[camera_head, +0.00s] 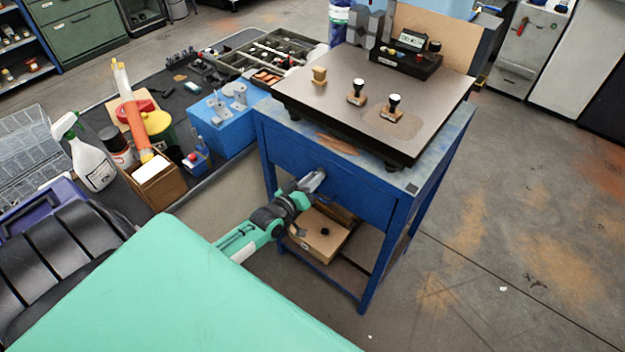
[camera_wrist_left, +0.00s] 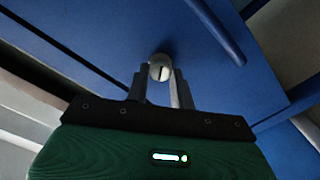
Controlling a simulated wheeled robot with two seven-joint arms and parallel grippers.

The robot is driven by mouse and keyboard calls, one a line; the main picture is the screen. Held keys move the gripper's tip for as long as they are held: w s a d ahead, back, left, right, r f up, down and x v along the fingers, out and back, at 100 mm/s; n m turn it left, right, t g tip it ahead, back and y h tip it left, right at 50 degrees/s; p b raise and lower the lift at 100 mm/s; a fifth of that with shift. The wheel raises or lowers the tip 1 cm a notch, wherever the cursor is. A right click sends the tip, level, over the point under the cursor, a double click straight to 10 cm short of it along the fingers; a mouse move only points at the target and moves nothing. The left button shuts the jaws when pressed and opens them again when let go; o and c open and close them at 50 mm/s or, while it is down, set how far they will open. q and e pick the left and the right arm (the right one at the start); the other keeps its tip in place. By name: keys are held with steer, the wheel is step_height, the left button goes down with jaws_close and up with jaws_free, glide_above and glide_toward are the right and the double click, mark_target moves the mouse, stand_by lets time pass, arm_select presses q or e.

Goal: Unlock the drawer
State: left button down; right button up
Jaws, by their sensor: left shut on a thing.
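The blue drawer front (camera_head: 335,188) is on the near side of the blue bench, under its dark top. My left gripper (camera_head: 314,180) reaches it from the left in the head view. In the left wrist view a round silver lock (camera_wrist_left: 159,68) with a dark slot sits on the blue front. The fingers of my left gripper (camera_wrist_left: 160,82) are around the lock and shut on it. A blue bar handle (camera_wrist_left: 215,32) runs beside it in the wrist view. The drawer appears closed. In the head view the lock is hidden by the gripper. My right gripper is out of view.
On the bench top stand a wooden block (camera_head: 319,75), two black-and-white stamp-like pieces (camera_head: 357,92) and a dark control box (camera_head: 404,62). A cluttered table with a spray bottle (camera_head: 88,160) is at left. Floor at right is clear.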

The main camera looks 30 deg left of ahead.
arm_select(q)
steer(key=shift+a+f+n+b, duration=0.1)
steer(key=shift+n+b, duration=0.65)
steer(key=shift+n, duration=2.1)
steer(key=shift+f+n+b, duration=0.1)
steer(key=shift+n+b, duration=0.65)
steer(key=shift+n, duration=2.1)
steer(key=shift+r, duration=0.1)
steer(key=c, duration=1.2)
jaws_free()
steer(key=s+a+b, duration=0.1)
steer(key=s+b, duration=0.1)
steer(key=s, duration=1.1)
steer(key=shift+s+b, duration=0.3)
steer(key=shift+s, duration=0.1)
